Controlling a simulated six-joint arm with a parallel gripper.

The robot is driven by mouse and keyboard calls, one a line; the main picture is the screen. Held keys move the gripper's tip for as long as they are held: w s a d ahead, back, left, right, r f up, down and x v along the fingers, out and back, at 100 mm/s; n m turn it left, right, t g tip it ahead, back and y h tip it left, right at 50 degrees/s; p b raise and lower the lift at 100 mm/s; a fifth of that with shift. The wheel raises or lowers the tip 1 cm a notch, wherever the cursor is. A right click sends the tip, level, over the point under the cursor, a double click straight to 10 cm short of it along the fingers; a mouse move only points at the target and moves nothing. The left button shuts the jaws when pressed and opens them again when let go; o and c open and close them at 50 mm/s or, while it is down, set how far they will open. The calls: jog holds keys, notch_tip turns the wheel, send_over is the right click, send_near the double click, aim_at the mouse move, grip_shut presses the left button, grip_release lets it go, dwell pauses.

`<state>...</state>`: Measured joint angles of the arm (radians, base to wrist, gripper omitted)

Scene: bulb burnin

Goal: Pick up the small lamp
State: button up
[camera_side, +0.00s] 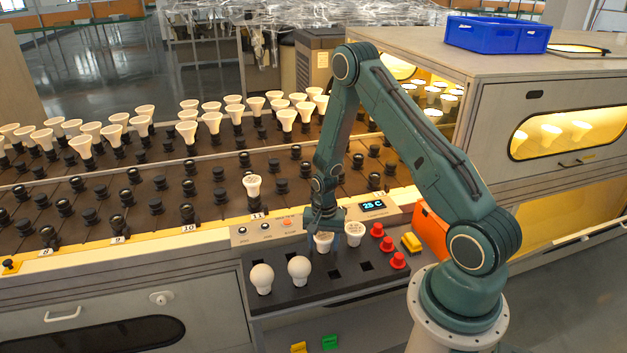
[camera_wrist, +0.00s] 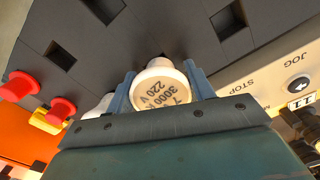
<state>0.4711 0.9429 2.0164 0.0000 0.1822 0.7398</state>
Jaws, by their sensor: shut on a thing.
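My gripper (camera_side: 324,226) points down at the dark tray (camera_side: 290,305). In the wrist view, its two blue fingers (camera_wrist: 161,88) are shut on a white lamp (camera_wrist: 158,92), one on each side. Its round face carries print, including "3000" and "220 V". The held lamp (camera_side: 323,243) also shows under the gripper in the side view. Its lower end is hidden, so I cannot tell whether it is still seated. A similar white lamp (camera_side: 355,239) stands just right of it. Two round white bulbs (camera_side: 262,279) (camera_side: 299,269) stand at the tray's left.
Several empty square holes (camera_side: 334,274) lie in the tray's front. Red caps (camera_side: 378,230) and a yellow block (camera_side: 411,242) sit at its right. A control panel (camera_side: 285,226) and the rack of socketed lamps (camera_side: 130,190) lie behind. A blue bin (camera_side: 497,35) tops the cabinet.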

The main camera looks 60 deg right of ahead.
jog(key=shift+r, duration=0.1)
notch_tip(320, 180, up, 20)
dwell(0.8)
jog(key=shift+w+d, duration=0.1)
dwell(0.5)
jog(key=w+d+f, duration=0.2)
jog(key=w+d, duration=0.4)
jog(key=d, duration=0.4)
jog(key=w+d+f, duration=0.3)
jog(key=w+d, duration=0.4)
jog(key=d, duration=0.4)
jog(key=shift+w+d, duration=0.15)
jog(key=shift+d, duration=0.05)
jog(key=shift+f, duration=0.2)
jog(key=shift+f, duration=2.25)
jog(key=shift+f, duration=2)
